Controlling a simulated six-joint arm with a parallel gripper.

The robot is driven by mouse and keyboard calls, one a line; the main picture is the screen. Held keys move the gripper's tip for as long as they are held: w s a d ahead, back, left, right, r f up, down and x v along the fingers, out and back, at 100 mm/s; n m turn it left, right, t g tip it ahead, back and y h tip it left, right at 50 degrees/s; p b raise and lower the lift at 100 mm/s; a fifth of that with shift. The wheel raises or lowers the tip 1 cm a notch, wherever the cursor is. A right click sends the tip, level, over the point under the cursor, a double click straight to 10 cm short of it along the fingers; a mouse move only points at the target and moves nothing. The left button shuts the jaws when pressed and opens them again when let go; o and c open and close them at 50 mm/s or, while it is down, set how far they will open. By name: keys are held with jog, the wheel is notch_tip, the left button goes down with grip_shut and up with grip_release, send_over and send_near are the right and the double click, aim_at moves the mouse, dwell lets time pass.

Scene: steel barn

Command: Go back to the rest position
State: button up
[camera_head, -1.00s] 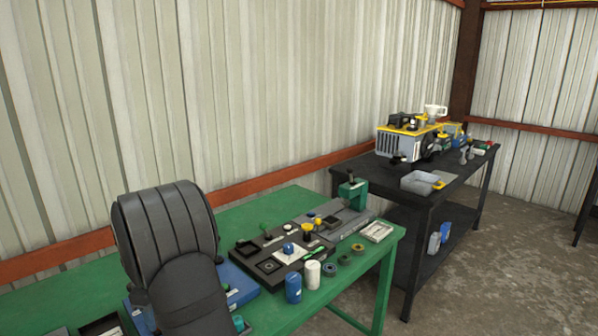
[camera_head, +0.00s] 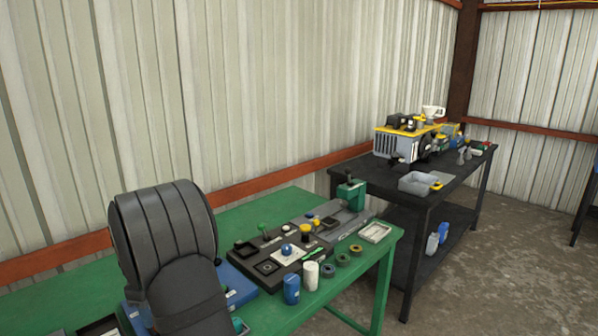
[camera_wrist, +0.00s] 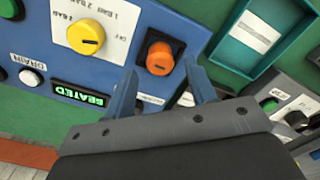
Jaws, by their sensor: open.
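My gripper (camera_wrist: 161,70) shows in the wrist view with its two blue-grey fingers apart and nothing held between them. An orange knob (camera_wrist: 160,58) on a blue panel (camera_wrist: 50,50) lies between and just beyond the fingertips in the picture. I cannot tell how far the tips are from it. In the head view my dark arm (camera_head: 165,235) stands at the lower left over the green table (camera_head: 255,205). The gripper itself is hidden there.
The panel also has a yellow knob (camera_wrist: 86,37) and a lit SEATED display (camera_wrist: 84,95). A teal tray (camera_wrist: 240,70) is beside it. A blue can (camera_head: 291,289) and white cylinder (camera_head: 310,275) stand near the table's front edge. A black table (camera_head: 365,175) stands behind.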

jog(key=shift+f, duration=0.95)
notch_tip(320, 180, up, 12)
notch_tip(320, 180, down, 12)
jog(key=shift+f, duration=0.15)
jog(key=r, duration=0.4)
jog(key=shift+d+r, duration=0.2)
jog(key=shift+r, duration=0.15)
jog(key=w+d+r, duration=0.1)
jog(key=d+r, duration=0.6)
jog(key=d, duration=0.5)
jog(key=s+d+f, duration=0.2)
jog(key=d, duration=0.5)
jog(key=s+d+f, duration=0.2)
jog(key=s+d, duration=0.1)
jog(key=d, duration=0.3)
jog(key=a+f, duration=0.2)
jog(key=a, duration=0.1)
jog(key=a+f, duration=0.2)
jog(key=a, duration=0.2)
jog(key=w+a+f, duration=0.1)
jog(key=a+f, duration=0.1)
jog(key=a, duration=0.1)
jog(key=shift+a+f, duration=0.25)
jog(key=shift+a, duration=0.15)
jog(key=shift+a+f, duration=0.25)
jog(key=shift+f, duration=0.8)
jog(key=shift+w+f, duration=0.1)
jog(key=shift+f, duration=0.45)
